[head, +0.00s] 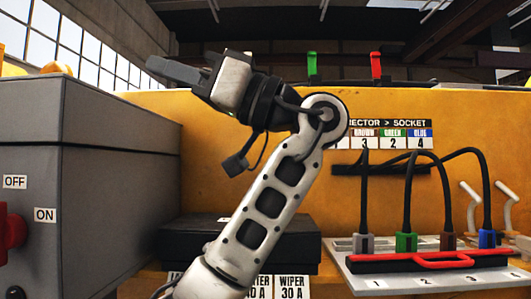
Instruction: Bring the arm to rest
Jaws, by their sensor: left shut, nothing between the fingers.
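My left arm rises from the bottom middle and bends at the elbow in front of the yellow panel (230,175). My left gripper (160,68) points to the upper left, raised above the right end of the grey box (95,170). Its dark fingers are together with nothing between them, and it touches nothing that I can see. A dark cable with a small block hangs from near its wrist. My right gripper does not show.
The grey box has ON and OFF labels and a red knob (10,230). A black case (300,250) sits behind my arm. At right, a white board (400,285) holds grey, green, brown and blue plugs on black cables, with a red bar (440,260) in front.

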